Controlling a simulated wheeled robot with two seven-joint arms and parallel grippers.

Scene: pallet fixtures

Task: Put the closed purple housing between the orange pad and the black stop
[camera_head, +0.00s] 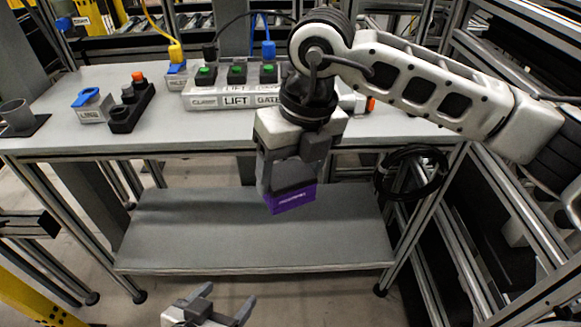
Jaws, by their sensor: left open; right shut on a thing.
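The purple housing (291,202) is held in my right gripper (288,180), in front of the table and above the lower shelf. Its purple lower part with small white lettering shows; the fingers hide much of the rest. My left gripper (222,303) is open and empty at the bottom of the view, below the lower shelf's front edge. A small orange piece (371,104) shows on the table just right of my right wrist; another orange piece (138,77) tops a black block at the left. I cannot tell which is the pad. I cannot make out the black stop.
A black cable coil (413,172) hangs at the right. The lower shelf (235,252) is bare.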

